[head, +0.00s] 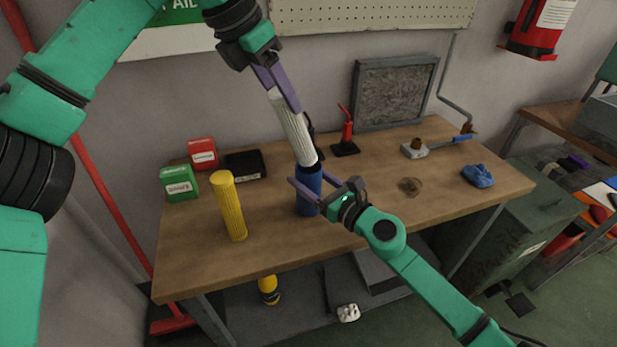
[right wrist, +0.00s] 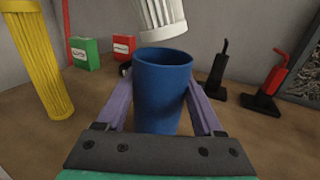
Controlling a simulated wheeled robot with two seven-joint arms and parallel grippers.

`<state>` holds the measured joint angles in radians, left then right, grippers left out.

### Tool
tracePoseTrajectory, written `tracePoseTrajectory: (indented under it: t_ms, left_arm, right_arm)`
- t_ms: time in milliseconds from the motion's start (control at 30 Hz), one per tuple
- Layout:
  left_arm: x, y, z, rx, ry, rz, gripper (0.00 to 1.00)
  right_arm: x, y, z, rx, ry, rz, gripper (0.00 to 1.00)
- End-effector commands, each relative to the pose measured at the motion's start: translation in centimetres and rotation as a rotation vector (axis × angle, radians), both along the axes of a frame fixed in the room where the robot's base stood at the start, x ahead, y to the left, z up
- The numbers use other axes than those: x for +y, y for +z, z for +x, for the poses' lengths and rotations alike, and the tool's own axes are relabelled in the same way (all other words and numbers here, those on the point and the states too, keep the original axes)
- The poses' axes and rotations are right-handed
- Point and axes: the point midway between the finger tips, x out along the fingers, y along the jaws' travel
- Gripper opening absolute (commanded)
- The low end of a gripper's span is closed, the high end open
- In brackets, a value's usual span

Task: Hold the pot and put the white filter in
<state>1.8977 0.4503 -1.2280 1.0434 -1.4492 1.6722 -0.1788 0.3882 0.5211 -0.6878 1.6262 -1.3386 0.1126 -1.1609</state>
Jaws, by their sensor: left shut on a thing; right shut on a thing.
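The blue pot (head: 308,190) stands upright on the workbench. My right gripper (head: 312,187) is shut around it from the front, and the right wrist view shows the pot (right wrist: 162,95) between the purple fingers, its top open. The white pleated filter (head: 291,125) hangs from my left gripper (head: 280,90), which is shut on its upper end. The filter is tilted, its lower end to the right. In the right wrist view the filter's lower end (right wrist: 160,25) is just over the far side of the pot's rim; touching or apart is hard to tell.
A yellow pleated filter (head: 228,206) stands left of the pot. A red-handled tool (head: 347,135) stands behind the pot. A blue cloth (head: 478,176) lies at right.

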Motion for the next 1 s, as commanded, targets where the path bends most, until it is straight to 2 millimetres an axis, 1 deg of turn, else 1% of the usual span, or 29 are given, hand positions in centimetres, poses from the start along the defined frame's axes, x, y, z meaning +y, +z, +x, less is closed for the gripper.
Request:
tracePoseTrajectory:
  t_ms: [367, 400, 433, 467, 733, 800, 867, 967, 1000]
  left_arm:
    - [0.0, -2.7, 0.0, 0.0, 0.0, 0.0, 0.0]
    - [0.0, -2.5, 0.0, -0.001, 0.0, 0.0, 0.65]
    - [0.0, -2.5, 0.0, -0.001, 0.0, 0.0, 0.77]
    - [0.0, -2.5, 0.0, -0.001, 0.0, -0.001, 0.85]
    - [0.0, -2.5, 0.0, 0.0, 0.0, 0.0, 0.85]
    - [0.1, -2.3, -0.1, -0.002, 0.0, 0.0, 0.85]
    - [0.3, -1.6, -0.2, -0.002, 0.0, -0.001, 0.85]
    - [1.0, 0.2, -0.8, -0.004, 0.001, -0.001, 0.85]
    - [1.4, 1.2, -1.1, -0.006, 0.002, -0.001, 0.85]
  right_arm:
    - [0.0, 0.0, 0.0, 0.001, 0.0, -0.001, 0.08]
    - [0.0, 0.0, 0.0, 0.001, 0.0, -0.001, 0.08]
    - [0.0, 0.0, 0.0, 0.001, 0.0, -0.001, 0.08]
    - [0.0, 0.0, 0.0, 0.001, 0.0, -0.001, 0.08]
    - [0.0, -0.1, 0.0, 0.001, 0.0, -0.001, 0.08]
    - [0.0, 0.0, 0.0, 0.001, 0.0, -0.001, 0.08]
    - [0.0, 0.0, 0.0, 0.001, 0.0, -0.001, 0.08]
    - [0.0, 0.0, 0.0, 0.001, 0.0, -0.001, 0.08]
    - [0.0, 0.0, 0.0, 0.001, 0.0, -0.001, 0.08]
